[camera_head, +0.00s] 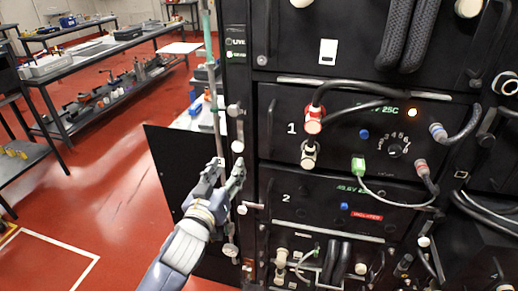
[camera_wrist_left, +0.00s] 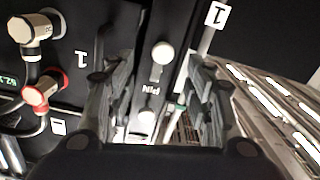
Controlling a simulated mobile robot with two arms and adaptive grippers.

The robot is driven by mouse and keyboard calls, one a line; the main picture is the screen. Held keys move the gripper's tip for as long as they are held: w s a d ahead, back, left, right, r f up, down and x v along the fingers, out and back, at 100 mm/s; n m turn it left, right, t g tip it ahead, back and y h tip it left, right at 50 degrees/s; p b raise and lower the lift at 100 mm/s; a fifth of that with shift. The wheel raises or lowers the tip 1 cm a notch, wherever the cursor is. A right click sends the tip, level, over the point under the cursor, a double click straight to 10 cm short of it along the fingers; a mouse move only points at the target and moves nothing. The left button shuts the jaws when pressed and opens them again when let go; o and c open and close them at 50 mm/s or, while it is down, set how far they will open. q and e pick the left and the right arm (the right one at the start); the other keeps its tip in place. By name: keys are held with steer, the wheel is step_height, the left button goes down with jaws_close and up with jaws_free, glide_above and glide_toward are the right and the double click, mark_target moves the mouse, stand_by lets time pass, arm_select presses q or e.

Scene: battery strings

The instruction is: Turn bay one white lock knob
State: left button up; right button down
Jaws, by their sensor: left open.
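The bay marked 1 (camera_head: 340,140) is a black panel in the rack. At its left edge are two white knobs, an upper one (camera_head: 233,110) and a lower one (camera_head: 237,146). I cannot tell for sure which is the lock knob. My left gripper (camera_head: 228,166) is open and empty, just below the lower knob in the head view. In the left wrist view, which shows the rack upside down, the lower knob (camera_wrist_left: 162,52) and the upper knob (camera_wrist_left: 146,117) both appear between the open fingers (camera_wrist_left: 160,85), apart from them. My right gripper is out of view.
A red-collared connector (camera_head: 313,120) with a black cable sticks out of bay 1, beside a dial (camera_head: 394,151). Bay 2 (camera_head: 300,197) lies below, with another white knob (camera_head: 242,209) at its left. Red floor and workbenches (camera_head: 100,50) are at the left.

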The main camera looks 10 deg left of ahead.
mark_target(237, 147)
arm_select(q)
steer(key=w, duration=0.3)
steer(key=w+p, duration=0.1)
steer(key=shift+w+a+r, duration=0.3)
steer(key=shift+w, duration=0.1)
steer(key=w, duration=0.4)
steer(key=shift+w+d+f+p, duration=0.1)
steer(key=shift+w+d+p, duration=0.05)
steer(key=shift+w+p, duration=0.2)
steer(key=shift+w, duration=0.6)
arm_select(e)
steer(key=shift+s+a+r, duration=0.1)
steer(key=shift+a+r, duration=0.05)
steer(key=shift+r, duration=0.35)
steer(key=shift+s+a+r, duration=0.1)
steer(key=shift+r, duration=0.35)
arm_select(q)
steer(key=c, duration=0.9)
steer(key=shift+c, duration=0.9)
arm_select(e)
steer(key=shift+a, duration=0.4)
